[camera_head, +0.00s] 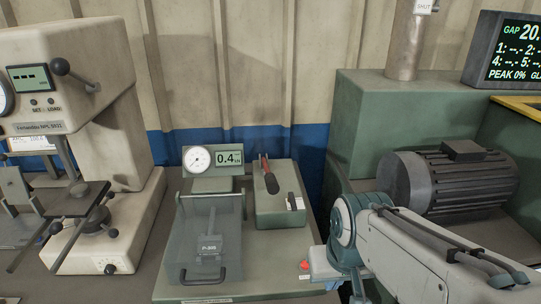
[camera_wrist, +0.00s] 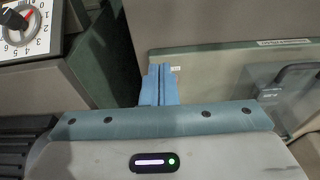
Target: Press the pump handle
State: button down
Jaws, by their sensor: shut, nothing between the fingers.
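The pump handle (camera_head: 268,175) is a dark grip with a red section, standing tilted on a green pump box (camera_head: 285,208) in the head view. My gripper (camera_head: 320,265) is in front of and to the right of the pump box, by the right edge of the bench plate, apart from the handle. In the wrist view its blue fingers (camera_wrist: 158,86) are together with nothing between them. The handle does not show in the wrist view. A round gauge (camera_head: 198,158) and a display reading 0.4 (camera_head: 229,157) stand left of the handle.
A clear-covered box with a front handle (camera_head: 205,274) stands left of the pump. A red button (camera_head: 304,265) is close to my gripper. A motor (camera_head: 450,182) on a green cabinet is at right; a pale press (camera_head: 80,120) is at left. The wrist view shows a dial (camera_wrist: 25,25).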

jog(key=shift+a, duration=0.1)
jog(key=w+a+r+t+p, duration=0.1)
jog(key=w+a+r+p, duration=0.3)
jog(key=w+r, duration=0.5)
jog(key=w+a+r+n+t+h+p, duration=0.1)
jog(key=w+a+r+p, duration=0.2)
jog(key=w+a+r, duration=0.5)
notch_tip(320, 180, up, 8)
jog(key=shift+w+a+f+h+p, duration=0.1)
jog(key=shift+w+a+h+p, duration=0.25)
jog(key=shift+w, duration=0.65)
jog(key=shift+f, duration=0.1)
jog(key=p, duration=0.1)
send_over(269, 176)
jog(key=s, duration=0.1)
jog(key=f, duration=1.1)
jog(key=shift+a+f, duration=0.15)
jog(key=shift+a, duration=0.25)
jog(key=shift+s+d+f, duration=0.15)
jog(key=shift+s+f, duration=0.1)
jog(key=shift+f, duration=0.35)
